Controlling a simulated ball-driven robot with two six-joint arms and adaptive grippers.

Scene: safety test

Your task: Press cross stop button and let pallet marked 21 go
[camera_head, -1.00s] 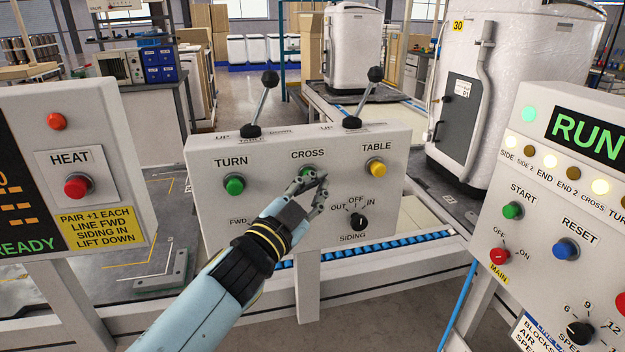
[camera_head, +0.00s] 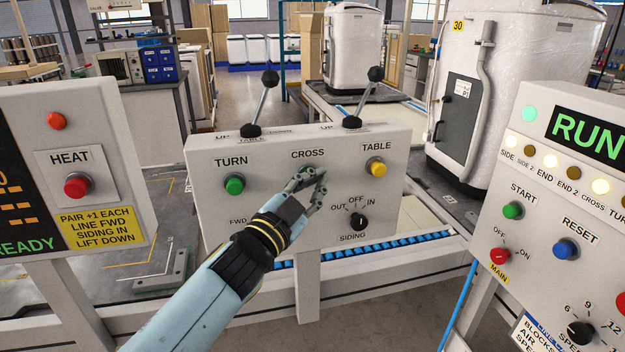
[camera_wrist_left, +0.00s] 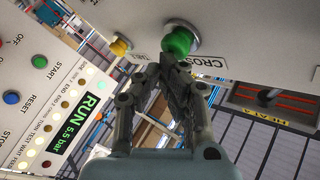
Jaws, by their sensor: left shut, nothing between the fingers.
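The white control box (camera_head: 215,215) stands in the middle of the head view, with TURN, CROSS and TABLE labels. My left gripper (camera_head: 320,178) is shut and empty, its fingertips at the CROSS button position, and it hides the button there. In the left wrist view the green CROSS button (camera_wrist_left: 180,38) shows just beyond the closed fingertips (camera_wrist_left: 176,62). I cannot tell whether they touch it. A white wrapped load (camera_head: 515,90) with a yellow 30 tag stands at the right. I see no mark 21. My right gripper is out of view.
The green TURN button (camera_head: 233,184), yellow TABLE button (camera_head: 377,167) and SIDING knob (camera_head: 358,221) sit close around the gripper. Two levers (camera_head: 262,100) (camera_head: 364,97) rise from the box top. A HEAT panel (camera_head: 110,120) is left, a RUN panel (camera_head: 540,180) right.

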